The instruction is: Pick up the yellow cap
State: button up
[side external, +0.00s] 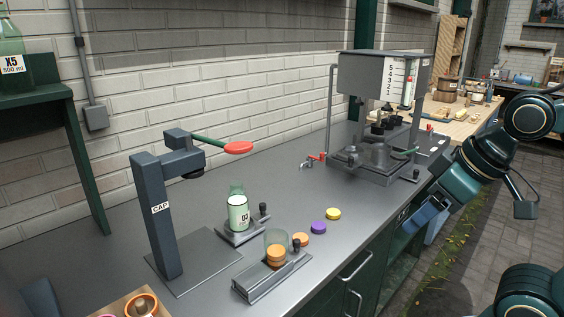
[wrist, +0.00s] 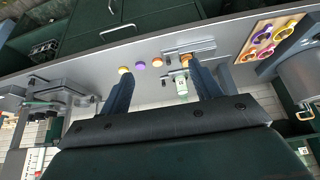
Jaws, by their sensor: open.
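The yellow cap (side external: 333,214) lies flat on the grey bench, at the right end of a short row with a purple cap (side external: 318,227) and an orange cap (side external: 300,240). In the wrist view the yellow cap (wrist: 123,70) shows just beyond the tip of the left finger, at the left end of the row. My gripper (wrist: 160,75) is open and empty, its two fingers wide apart. In the side view my gripper (side external: 424,217) hangs beyond the bench's front edge, right of the yellow cap and apart from it.
A dark capping press (side external: 168,215) stands further left, a filling machine (side external: 378,110) at the back right. The bench around the yellow cap is clear to its right.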

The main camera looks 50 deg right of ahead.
jog(key=shift+w+r, duration=0.1)
jog(key=n+g, duration=0.6)
jog(key=n, duration=1.2)
send_over(335, 212)
notch_tip(335, 212, down, 10)
jog(key=r, duration=0.1)
notch_tip(335, 212, down, 9)
jog(key=shift+r, duration=0.2)
jog(key=shift+f+m, duration=0.25)
jog(key=shift+m, duration=0.05)
jog(key=shift+f, duration=0.1)
